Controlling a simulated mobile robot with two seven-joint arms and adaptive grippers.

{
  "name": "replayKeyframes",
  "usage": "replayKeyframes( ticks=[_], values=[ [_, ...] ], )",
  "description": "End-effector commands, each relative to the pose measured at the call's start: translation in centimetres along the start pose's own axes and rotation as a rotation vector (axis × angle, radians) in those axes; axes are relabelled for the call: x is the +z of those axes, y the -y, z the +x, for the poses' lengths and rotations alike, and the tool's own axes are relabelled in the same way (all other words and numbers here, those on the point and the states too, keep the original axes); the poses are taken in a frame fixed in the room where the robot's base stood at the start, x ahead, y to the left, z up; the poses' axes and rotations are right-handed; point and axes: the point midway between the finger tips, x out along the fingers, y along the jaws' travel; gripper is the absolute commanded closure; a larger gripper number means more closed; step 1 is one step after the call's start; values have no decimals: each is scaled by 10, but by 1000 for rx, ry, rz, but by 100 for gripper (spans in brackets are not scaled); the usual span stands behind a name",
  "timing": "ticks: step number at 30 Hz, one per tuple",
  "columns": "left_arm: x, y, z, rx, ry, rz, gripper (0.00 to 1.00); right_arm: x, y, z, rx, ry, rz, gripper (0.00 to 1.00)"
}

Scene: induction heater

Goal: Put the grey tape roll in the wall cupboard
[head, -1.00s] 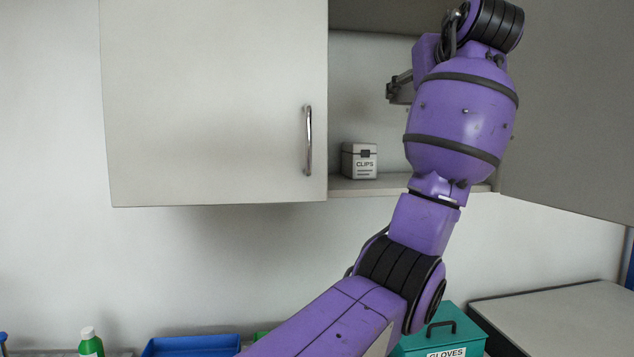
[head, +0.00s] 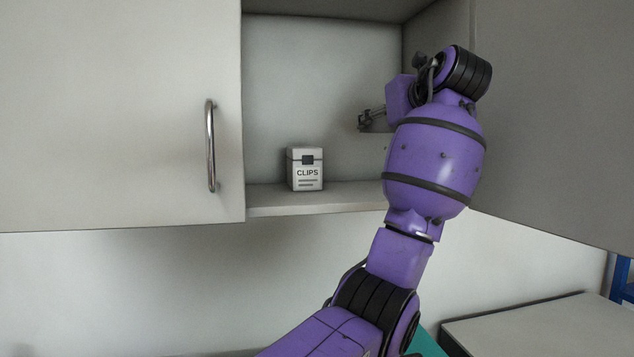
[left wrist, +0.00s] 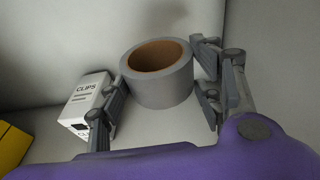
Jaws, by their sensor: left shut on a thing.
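The grey tape roll (left wrist: 168,93) has a brown cardboard core and sits between the fingers of my left gripper (left wrist: 163,84), which is shut on it. In the head view my left gripper (head: 371,120) is inside the right-hand opening of the wall cupboard (head: 330,203), above its bottom shelf and right of a white clips box. I cannot make out the roll in the head view. The wrist view does not clearly show whether the roll touches the shelf. My right gripper is in neither view.
The clips box (head: 305,172) stands on the cupboard shelf and also shows in the left wrist view (left wrist: 88,102). The left door (head: 110,115) is closed; the right door (head: 550,120) stands open. A yellow object (left wrist: 12,147) shows at the left wrist view's edge. Shelf left of the clips box is free.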

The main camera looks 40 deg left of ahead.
Motion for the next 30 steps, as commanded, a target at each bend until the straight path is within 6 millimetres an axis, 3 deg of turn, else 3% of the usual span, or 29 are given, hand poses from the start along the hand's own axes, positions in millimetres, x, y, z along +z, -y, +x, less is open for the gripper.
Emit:
replayKeyframes(
  ticks=[10, 16, 21, 30],
  values=[
    [-53, 0, 11, -1, 1, -1, 68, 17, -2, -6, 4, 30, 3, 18],
    [-67, -1, 15, -1, 1, -2, 68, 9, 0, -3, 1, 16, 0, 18],
    [-91, -1, 20, -1, 1, -2, 68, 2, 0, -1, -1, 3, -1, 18],
    [-95, -1, 21, 0, 3, -3, 68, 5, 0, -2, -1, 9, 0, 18]
  ],
)
